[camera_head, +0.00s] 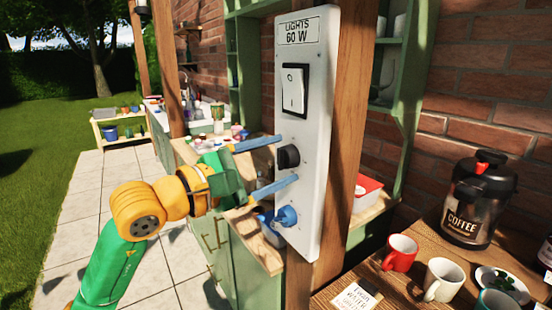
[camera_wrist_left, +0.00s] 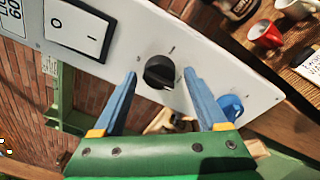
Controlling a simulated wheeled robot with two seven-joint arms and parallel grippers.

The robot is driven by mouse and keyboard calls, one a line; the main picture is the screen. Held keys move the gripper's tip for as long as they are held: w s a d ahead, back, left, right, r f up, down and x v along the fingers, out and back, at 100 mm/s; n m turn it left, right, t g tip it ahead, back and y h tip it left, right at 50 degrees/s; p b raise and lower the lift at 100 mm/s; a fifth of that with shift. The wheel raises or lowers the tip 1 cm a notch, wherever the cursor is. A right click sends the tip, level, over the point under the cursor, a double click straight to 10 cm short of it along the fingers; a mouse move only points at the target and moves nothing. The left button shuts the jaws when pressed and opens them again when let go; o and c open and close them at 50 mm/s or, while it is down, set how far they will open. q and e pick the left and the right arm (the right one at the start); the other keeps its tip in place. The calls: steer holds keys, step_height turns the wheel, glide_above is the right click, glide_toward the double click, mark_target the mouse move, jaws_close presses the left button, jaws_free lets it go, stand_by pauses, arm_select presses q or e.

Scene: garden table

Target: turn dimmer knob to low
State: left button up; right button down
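The black dimmer knob (camera_head: 288,157) sits on a white panel (camera_head: 318,160), below a rocker switch (camera_head: 294,90) and a "LIGHTS 60 W" label (camera_head: 299,30). In the left wrist view the knob (camera_wrist_left: 159,72) lies ahead of and between my fingertips, with a mark on the panel near its rim. My left gripper (camera_head: 287,160) is open, its two blue fingers above and below the knob; I cannot tell whether they touch the panel. A blue tap-like knob (camera_head: 286,216) is low on the panel. My right gripper is not in view.
A wooden post (camera_head: 349,130) carries the panel. Paved ground lies open at the left.

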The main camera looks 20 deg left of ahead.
arm_select(q)
steer(key=shift+a, duration=0.1)
steer(key=c, duration=0.3)
jaws_close()
steer(key=shift+n, duration=0.3)
steer(key=n, duration=0.3)
steer(key=shift+s+r+n, duration=0.1)
steer(key=shift+n, duration=0.2)
steer(key=n+g, duration=0.1)
steer(key=n, duration=0.7)
steer(key=shift+r+g, duration=0.15)
steer(key=shift+g, duration=0.15)
steer(key=n+h, duration=0.1)
steer(key=n, duration=0.3)
steer(key=shift+a+r+n+g, duration=0.1)
steer(key=shift+n+g, duration=0.2)
